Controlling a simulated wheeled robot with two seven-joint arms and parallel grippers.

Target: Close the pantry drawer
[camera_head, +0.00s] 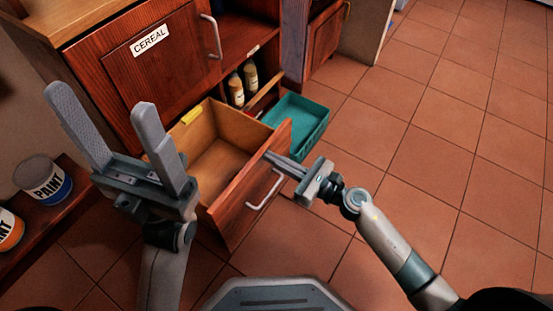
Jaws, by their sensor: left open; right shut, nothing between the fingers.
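The pantry drawer (250,196) is pulled out from the lower part of the dark wood cabinet. Its wooden inside (212,168) looks empty, with a yellow piece (192,116) on its far left edge. A white bar handle (264,190) is on its front. My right gripper (268,156) is shut and empty, with its tips at the top edge of the drawer front; I cannot tell whether they touch. My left gripper (100,115) is open and empty, raised to the left of the drawer, and it hides part of the drawer's left side.
A cabinet door labelled CEREAL (150,62) is above the drawer. Two bottles (243,82) stand on a shelf behind it. A teal tray (297,118) sticks out beyond the drawer. Paint cans (42,180) stand on a low shelf at left. The tiled floor (450,130) at right is clear.

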